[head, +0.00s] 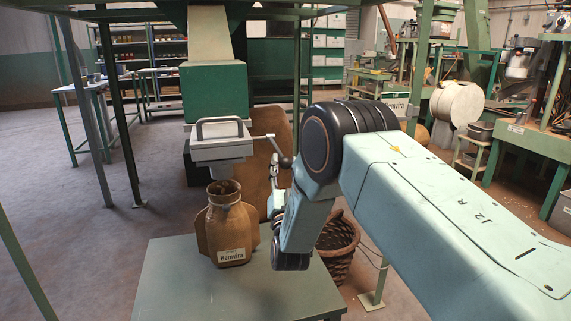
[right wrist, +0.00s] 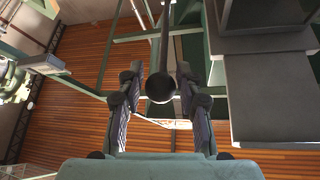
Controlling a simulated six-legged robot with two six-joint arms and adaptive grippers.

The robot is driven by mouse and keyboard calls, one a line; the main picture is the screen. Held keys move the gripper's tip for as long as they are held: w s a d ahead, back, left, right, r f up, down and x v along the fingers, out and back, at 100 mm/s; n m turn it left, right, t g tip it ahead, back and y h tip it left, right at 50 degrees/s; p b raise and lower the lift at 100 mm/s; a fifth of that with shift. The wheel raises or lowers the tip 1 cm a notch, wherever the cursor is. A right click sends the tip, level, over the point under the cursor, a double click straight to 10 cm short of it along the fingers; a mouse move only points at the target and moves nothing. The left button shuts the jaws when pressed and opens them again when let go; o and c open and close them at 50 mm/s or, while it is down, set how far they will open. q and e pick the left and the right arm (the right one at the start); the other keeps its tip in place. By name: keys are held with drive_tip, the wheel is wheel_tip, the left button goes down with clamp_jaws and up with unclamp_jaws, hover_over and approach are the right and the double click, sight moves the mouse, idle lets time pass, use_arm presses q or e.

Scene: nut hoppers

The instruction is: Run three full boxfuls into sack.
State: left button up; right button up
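The pale grey box (head: 218,150) with a handle hangs below the green hopper (head: 214,92). A lever ending in a dark ball knob (head: 285,162) reaches right from the box. My right gripper (head: 278,180) is at the knob, partly hidden by its own wrist. In the right wrist view the knob (right wrist: 160,86) lies between the two fingers, with narrow gaps at both sides. My left gripper is out of view.
The table (head: 185,285) has bare room in front of the sack. A wicker basket (head: 337,245) stands on the floor to its right, partly behind my arm. A brown board-like piece (head: 267,165) is behind the lever. Green frame posts flank the hopper.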

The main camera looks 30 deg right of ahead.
drive_tip(key=shift+o, duration=1.4)
drive_tip(key=shift+w+r, duration=0.1)
drive_tip(key=shift+r, duration=0.2)
drive_tip(key=v, duration=0.7)
drive_tip(key=shift+s, duration=0.3)
